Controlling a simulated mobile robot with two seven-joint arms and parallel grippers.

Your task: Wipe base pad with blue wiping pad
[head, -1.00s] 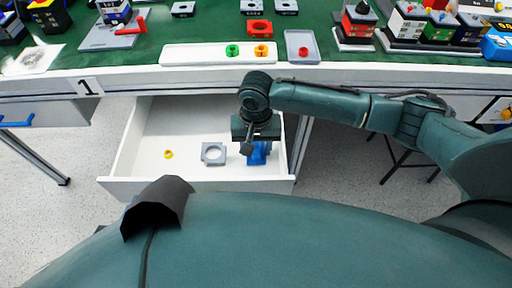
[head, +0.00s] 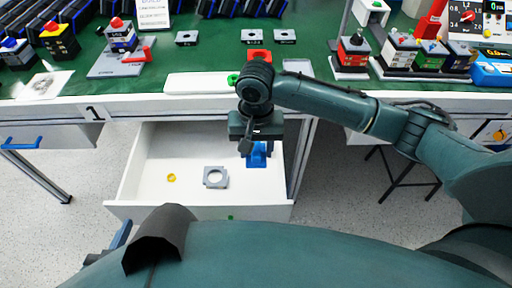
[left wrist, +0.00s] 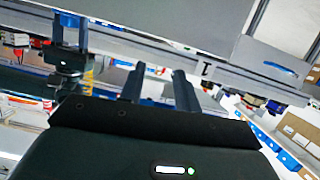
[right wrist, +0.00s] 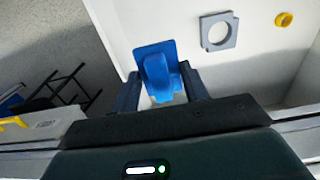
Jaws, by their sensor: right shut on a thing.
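The blue wiping pad (head: 257,158) is at the right side of the open drawer, with a raised grip on a flat blue plate. My right gripper (head: 256,142) is shut on that grip; the right wrist view shows the pad (right wrist: 156,72) between the fingers (right wrist: 160,92). I cannot tell whether the pad touches the drawer floor. A grey plate (head: 104,70) with a red handle lies on the green table; I cannot tell if it is the base pad. My left gripper (left wrist: 160,85) has its fingers apart with nothing between them, low beneath the table front.
The white drawer (head: 150,209) also holds a grey square holder (head: 215,178) and a yellow ring (head: 171,178). A white tray (head: 195,83) lies at the table's front edge. Switch blocks crowd the table's left and right sides. My right arm spans the table's front edge.

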